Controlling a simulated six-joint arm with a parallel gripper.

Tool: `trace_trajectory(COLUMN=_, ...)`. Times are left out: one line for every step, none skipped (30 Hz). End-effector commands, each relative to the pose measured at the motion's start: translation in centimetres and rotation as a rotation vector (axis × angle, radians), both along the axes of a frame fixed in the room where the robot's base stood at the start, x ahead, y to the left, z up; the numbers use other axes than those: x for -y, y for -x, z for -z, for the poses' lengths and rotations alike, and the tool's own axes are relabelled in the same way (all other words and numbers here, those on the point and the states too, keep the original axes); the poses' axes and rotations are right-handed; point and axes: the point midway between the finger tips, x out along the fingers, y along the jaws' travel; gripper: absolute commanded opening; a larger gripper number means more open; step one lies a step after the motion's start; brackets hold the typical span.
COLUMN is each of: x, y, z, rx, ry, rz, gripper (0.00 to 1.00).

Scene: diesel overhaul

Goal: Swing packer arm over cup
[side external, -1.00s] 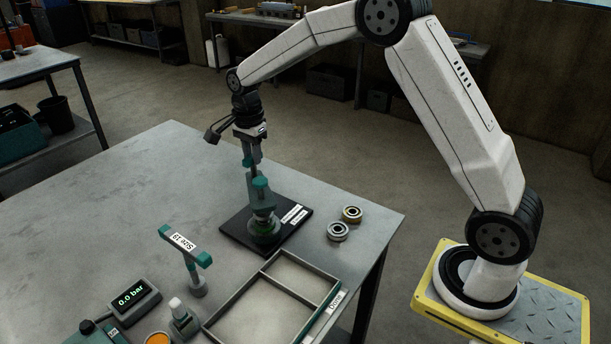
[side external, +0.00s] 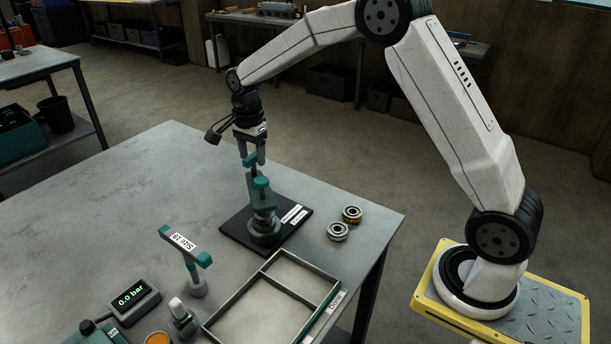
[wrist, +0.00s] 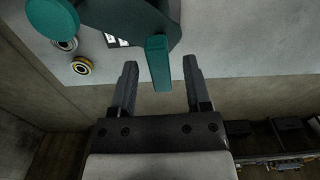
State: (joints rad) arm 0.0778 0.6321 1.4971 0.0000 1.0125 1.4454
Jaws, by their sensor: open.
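The packer stand sits on a black base plate (side external: 232,226) on the grey bench. The packer arm (side external: 261,184), grey with a teal top, stands directly above the cup in the side view. A small teal upright handle (side external: 249,160) rises behind it. My gripper (side external: 252,157) points down at this handle from above. In the wrist view my gripper (wrist: 160,64) is open, with the teal handle (wrist: 158,62) between its fingers and visible gaps on both sides. The wrist view shows little of the cup.
Two bearing-like rings (side external: 345,223) lie right of the base plate. A divided tray (side external: 270,295) is at the front. The bench's back left is clear.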

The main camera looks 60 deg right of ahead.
Motion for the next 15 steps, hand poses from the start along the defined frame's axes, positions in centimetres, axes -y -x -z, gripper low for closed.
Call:
trace_trajectory(x=0.0, y=0.0, z=-0.1, rx=0.000, ry=0.000, rz=0.000, gripper=0.62)
trace_trajectory(x=0.0, y=0.0, z=-0.2, rx=0.001, ry=0.000, rz=0.000, gripper=0.62)
trace_trajectory(x=0.0, y=0.0, z=-0.3, rx=0.001, ry=0.000, rz=0.000, gripper=0.62)
trace_trajectory(x=0.0, y=0.0, z=-0.5, rx=0.001, ry=0.000, rz=0.000, gripper=0.62)
trace_trajectory(x=0.0, y=-0.1, z=-0.7, rx=0.002, ry=0.000, rz=0.000, gripper=0.62)
trace_trajectory(x=0.0, y=-0.1, z=-1.0, rx=0.003, ry=0.000, rz=0.000, gripper=0.62)
trace_trajectory(x=0.0, y=-0.1, z=-1.2, rx=0.003, ry=0.000, rz=0.000, gripper=0.62)
trace_trajectory(x=0.0, y=-0.1, z=-1.5, rx=0.003, ry=0.000, rz=0.000, gripper=0.62)
trace_trajectory(x=0.0, y=-0.1, z=-1.8, rx=0.003, ry=0.000, rz=0.000, gripper=0.62)
trace_trajectory(x=0.0, y=-0.1, z=-2.1, rx=0.003, ry=0.000, rz=0.000, gripper=0.62)
trace_trajectory(x=0.0, y=-0.1, z=-2.3, rx=0.003, ry=0.000, rz=0.000, gripper=0.62)
trace_trajectory(x=0.0, y=-0.1, z=-2.6, rx=0.003, ry=0.000, rz=0.000, gripper=0.62)
trace_trajectory(x=0.0, y=0.0, z=-2.9, rx=0.002, ry=0.000, rz=0.000, gripper=0.62)
trace_trajectory(x=0.0, y=0.0, z=-3.1, rx=0.002, ry=0.000, rz=0.000, gripper=0.62)
trace_trajectory(x=0.0, y=0.0, z=-3.5, rx=0.002, ry=0.000, rz=0.000, gripper=0.62)
